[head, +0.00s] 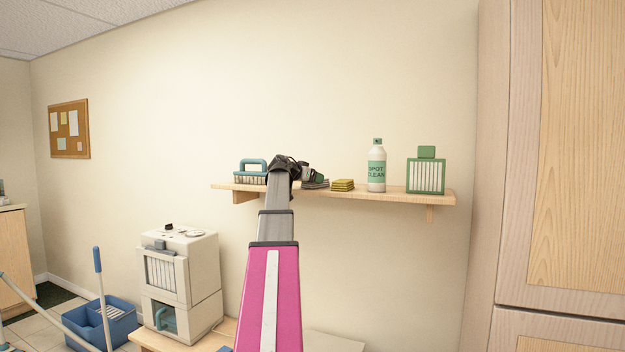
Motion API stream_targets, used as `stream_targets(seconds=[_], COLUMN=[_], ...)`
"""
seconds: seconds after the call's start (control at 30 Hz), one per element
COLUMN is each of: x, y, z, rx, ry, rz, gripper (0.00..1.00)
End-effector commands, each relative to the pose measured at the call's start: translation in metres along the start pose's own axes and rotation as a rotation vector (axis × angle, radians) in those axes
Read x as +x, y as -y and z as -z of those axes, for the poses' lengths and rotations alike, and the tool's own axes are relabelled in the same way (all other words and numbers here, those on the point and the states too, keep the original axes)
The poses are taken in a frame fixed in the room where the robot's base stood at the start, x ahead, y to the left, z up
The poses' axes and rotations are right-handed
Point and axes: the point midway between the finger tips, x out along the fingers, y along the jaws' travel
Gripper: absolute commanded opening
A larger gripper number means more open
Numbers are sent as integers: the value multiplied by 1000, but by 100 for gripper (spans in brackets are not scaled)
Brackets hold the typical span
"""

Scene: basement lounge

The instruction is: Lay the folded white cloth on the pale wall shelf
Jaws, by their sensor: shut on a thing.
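The pale wall shelf (335,194) runs along the back wall at mid-height. My arm reaches forward to it, and my gripper (316,176) is over the shelf, left of its middle. The gripper is shut on a small layered thing (316,184), which I take for the folded cloth; it looks greyish here. The cloth is at the height of the shelf top, just left of a yellow sponge stack (342,185). I cannot tell whether the cloth touches the shelf. My wrist hides part of the shelf and the cloth's left side.
A blue-handled brush (250,173) stands on the shelf's left end. A "Spot Clean" bottle (376,168) and a green caddy (426,173) stand to the right. A tall cabinet (560,180) closes the right side. A white machine (180,275) and blue bucket (103,322) are lower left.

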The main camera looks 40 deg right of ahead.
Motion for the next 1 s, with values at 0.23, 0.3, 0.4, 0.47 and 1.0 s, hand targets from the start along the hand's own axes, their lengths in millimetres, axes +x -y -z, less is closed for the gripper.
stream_targets(seconds=[0.23,0.3,0.4,0.47,1.0], x=[0,0,0,0,-92], y=[0,0,0,0,-1], z=[-1,-1,-1,1,1], rx=[0,0,0,0,0], ry=[0,0,0,0,-1], rz=[0,0,0,0,2], gripper=[95,95,95,95,95])
